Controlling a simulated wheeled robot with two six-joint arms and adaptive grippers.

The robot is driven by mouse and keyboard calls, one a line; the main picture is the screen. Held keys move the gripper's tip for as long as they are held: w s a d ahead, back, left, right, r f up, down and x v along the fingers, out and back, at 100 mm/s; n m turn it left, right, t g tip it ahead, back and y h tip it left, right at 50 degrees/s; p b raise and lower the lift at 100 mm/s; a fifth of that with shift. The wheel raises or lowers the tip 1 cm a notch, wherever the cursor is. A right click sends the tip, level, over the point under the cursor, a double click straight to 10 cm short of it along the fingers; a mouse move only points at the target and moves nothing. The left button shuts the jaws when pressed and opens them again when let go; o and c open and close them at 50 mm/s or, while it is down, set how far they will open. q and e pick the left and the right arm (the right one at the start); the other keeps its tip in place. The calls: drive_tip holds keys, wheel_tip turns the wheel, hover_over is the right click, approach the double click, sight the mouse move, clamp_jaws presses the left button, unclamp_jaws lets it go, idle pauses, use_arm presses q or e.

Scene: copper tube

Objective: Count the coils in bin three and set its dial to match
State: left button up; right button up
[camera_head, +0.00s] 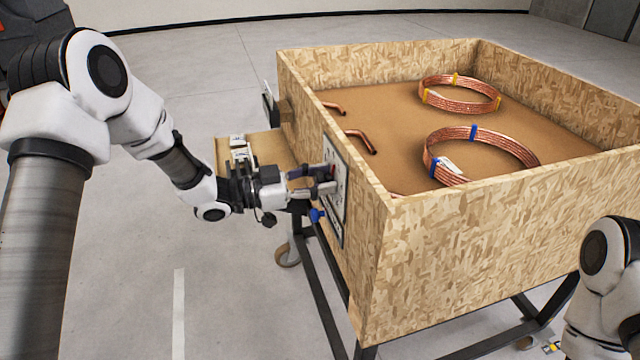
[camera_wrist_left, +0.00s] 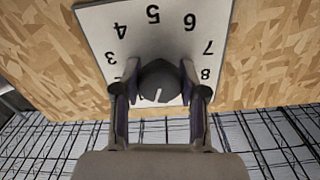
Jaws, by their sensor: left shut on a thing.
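The wooden bin (camera_head: 480,232) holds two copper coils in the head view. The rear coil (camera_head: 460,105) has yellow ties. The nearer coil (camera_head: 505,140) has blue ties and a white tag. The dial plate (camera_head: 340,190) is on the bin's left outer wall. In the left wrist view the dial plate (camera_wrist_left: 110,40) shows numbers 3 to 8; the lower part is hidden. My left gripper (camera_head: 330,178) is shut on the dark dial knob (camera_wrist_left: 158,78), its fingers on either side. The knob's white mark points down in that view. My right gripper is out of view.
Bent copper tube ends (camera_head: 360,138) show inside the bin's left side. A small wooden shelf (camera_head: 262,148) with white labels sits left of the bin. A blue part (camera_head: 317,215) is below the left gripper. The floor (camera_head: 130,270) at left is clear.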

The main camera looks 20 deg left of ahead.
use_arm(q)
drive_tip(key=m+b, duration=0.4)
drive_tip(key=m, duration=0.1)
drive_tip(key=shift+f+m, duration=0.2)
drive_tip(key=shift+m, duration=0.1)
drive_tip(key=m+b, duration=0.2)
drive_tip(key=m, duration=0.1)
drive_tip(key=shift+b, duration=0.4)
drive_tip(key=shift+r+m+b, duration=0.15)
drive_tip(key=shift+m+b, duration=0.45)
drive_tip(key=shift+m, duration=0.2)
drive_tip(key=o, duration=1.2)
drive_tip(key=shift+c, duration=0.2)
drive_tip(key=v, duration=1.2)
